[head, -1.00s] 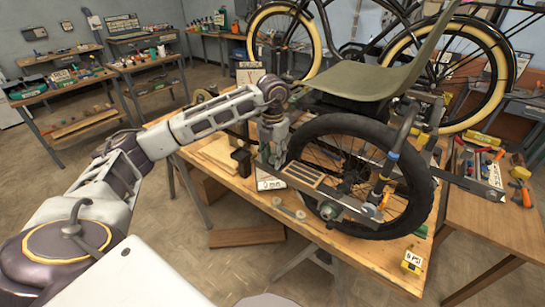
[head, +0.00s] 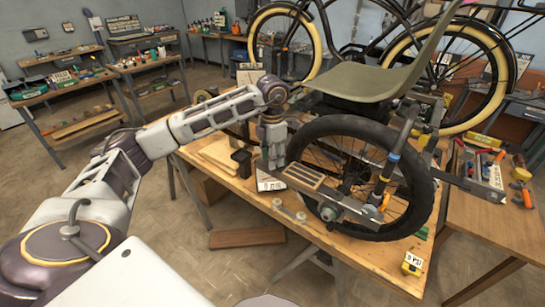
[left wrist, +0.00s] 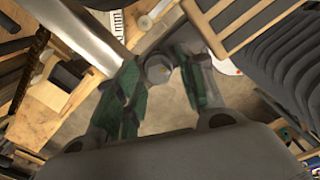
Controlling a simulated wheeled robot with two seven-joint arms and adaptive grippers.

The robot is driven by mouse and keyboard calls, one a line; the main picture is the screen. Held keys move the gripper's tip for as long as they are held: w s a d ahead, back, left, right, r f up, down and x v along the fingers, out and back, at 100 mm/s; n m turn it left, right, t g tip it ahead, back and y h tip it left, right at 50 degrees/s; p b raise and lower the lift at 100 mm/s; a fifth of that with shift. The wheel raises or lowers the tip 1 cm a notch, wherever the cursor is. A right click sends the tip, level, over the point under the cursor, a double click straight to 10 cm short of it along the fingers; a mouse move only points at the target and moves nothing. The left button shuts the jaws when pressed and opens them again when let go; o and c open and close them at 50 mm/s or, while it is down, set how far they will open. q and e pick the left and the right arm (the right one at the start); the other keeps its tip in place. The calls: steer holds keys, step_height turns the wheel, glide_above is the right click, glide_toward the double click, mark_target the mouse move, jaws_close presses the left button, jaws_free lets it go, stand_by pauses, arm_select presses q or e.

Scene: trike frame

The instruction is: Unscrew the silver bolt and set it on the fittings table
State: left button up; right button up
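A round silver bolt head (left wrist: 158,68) shows between the fingertips in the left wrist view, beside the end of a silver frame tube (left wrist: 85,28). My left gripper (left wrist: 160,75) has green-padded fingers, one on either side of the bolt, apart, with gaps showing beside it. In the head view, my left gripper (head: 271,150) points down over the workbench, left of the trike's black-tyred wheel (head: 325,128); it hides the bolt there. My right gripper is not in view. I cannot tell for sure which table is the fittings table; one at left (head: 108,96) carries small parts.
The wooden workbench (head: 345,255) holds the trike frame, a slotted wooden block (head: 303,176) and small fittings (head: 290,211). The green seat (head: 385,75) rises behind the wheel. A tool table (head: 480,215) stands at right. Floor is open at left.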

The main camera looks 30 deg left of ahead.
arm_select(q)
steer(key=shift+w+a+m, duration=0.1)
steer(key=shift+m, duration=2.7)
steer(key=c, duration=0.6)
steer(key=shift+o, duration=0.2)
steer(key=shift+n, duration=2.8)
steer(key=shift+r+p, duration=1.35)
steer(key=shift+r, duration=0.9)
